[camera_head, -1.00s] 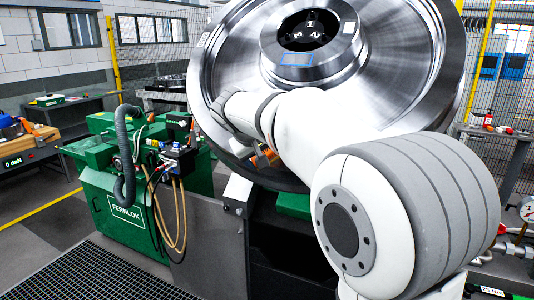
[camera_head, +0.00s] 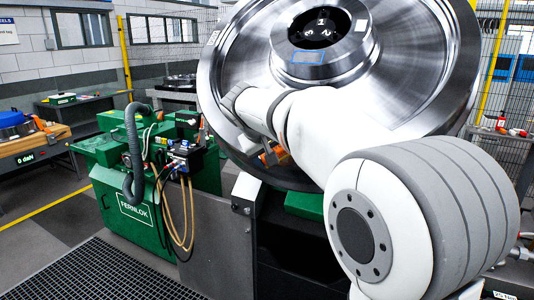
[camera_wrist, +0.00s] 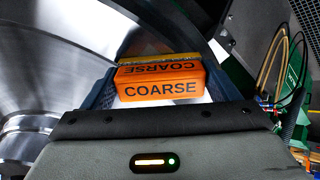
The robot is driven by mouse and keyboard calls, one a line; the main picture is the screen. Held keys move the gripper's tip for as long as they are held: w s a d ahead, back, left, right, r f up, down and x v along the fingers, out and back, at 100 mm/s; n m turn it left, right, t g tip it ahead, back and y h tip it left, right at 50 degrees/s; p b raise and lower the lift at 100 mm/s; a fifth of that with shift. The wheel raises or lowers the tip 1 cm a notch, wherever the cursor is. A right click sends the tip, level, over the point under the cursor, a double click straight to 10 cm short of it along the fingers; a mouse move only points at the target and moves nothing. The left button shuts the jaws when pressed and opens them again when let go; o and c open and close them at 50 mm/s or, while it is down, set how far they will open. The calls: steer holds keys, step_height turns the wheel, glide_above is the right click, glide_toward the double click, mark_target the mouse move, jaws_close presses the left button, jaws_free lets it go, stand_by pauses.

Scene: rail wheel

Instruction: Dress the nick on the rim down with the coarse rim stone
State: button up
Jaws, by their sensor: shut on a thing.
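The large steel wheel (camera_head: 425,85) stands tilted in front of me, its hub near the top of the head view. It also fills the left of the wrist view (camera_wrist: 60,65). My gripper (camera_wrist: 158,72) is shut on the orange coarse rim stone (camera_wrist: 160,88), which is marked COARSE and sits between the dark blue fingers. In the head view a little orange (camera_head: 272,156) shows beside the wheel's lower left rim, mostly behind my arm. I cannot tell whether the stone touches the rim. I cannot make out the nick in either view.
A green FERNLOK machine (camera_head: 135,205) with hoses stands to the left of the wheel. A grey panel (camera_head: 212,245) is below the rim. A bench with a readout (camera_head: 30,157) is at the far left. A floor grating (camera_head: 95,270) lies in front.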

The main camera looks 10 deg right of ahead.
steer(key=shift+s+d, duration=0.15)
steer(key=shift+d, duration=0.05)
steer(key=shift+s+d+f+b, duration=0.1)
steer(key=shift+s+d+b, duration=0.7)
steer(key=shift+d, duration=0.45)
steer(key=shift+w+a+p, duration=0.2)
steer(key=shift+w+a, duration=0.2)
steer(key=shift+a, duration=0.25)
steer(key=shift+w+a+p, duration=0.15)
steer(key=shift+w+a, duration=0.25)
steer(key=shift+a, duration=0.25)
